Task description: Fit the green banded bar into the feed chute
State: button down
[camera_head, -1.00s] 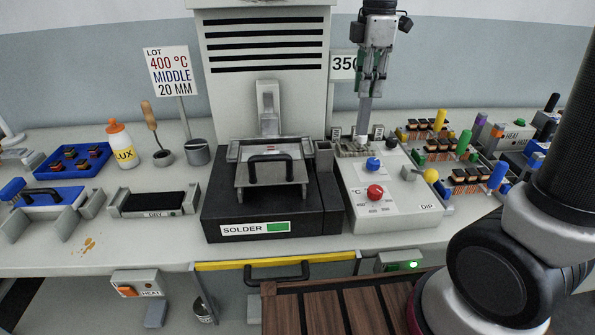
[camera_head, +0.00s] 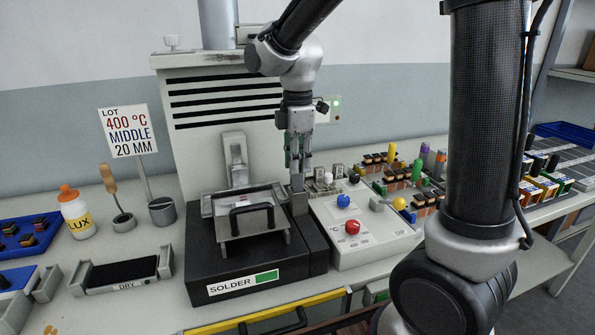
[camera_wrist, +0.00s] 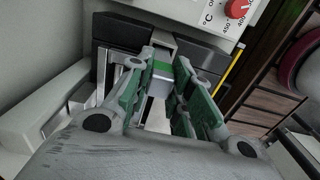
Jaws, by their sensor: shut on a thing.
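My gripper (camera_head: 298,158) is shut on the green banded bar, pointing down above the feed chute. The chute (camera_head: 299,203) is a grey upright box at the right side of the black solder unit. In the wrist view, the silver bar with its green band (camera_wrist: 162,68) shows between the green-padded fingers (camera_wrist: 160,90). In the head view, the bar's lower end (camera_head: 296,181) is at the chute's mouth. I cannot tell whether it is just above the mouth or slightly inside.
The solder unit (camera_head: 218,283) with its lidded pot (camera_head: 262,240) stands left of the chute. The control panel (camera_head: 375,240) with red and blue knobs is close on the right. A tall vented housing (camera_head: 185,140) rises behind. Racks of coloured parts (camera_head: 385,165) are farther right.

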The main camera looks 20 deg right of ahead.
aim_at(298, 181)
jog(key=shift+f, duration=1.5)
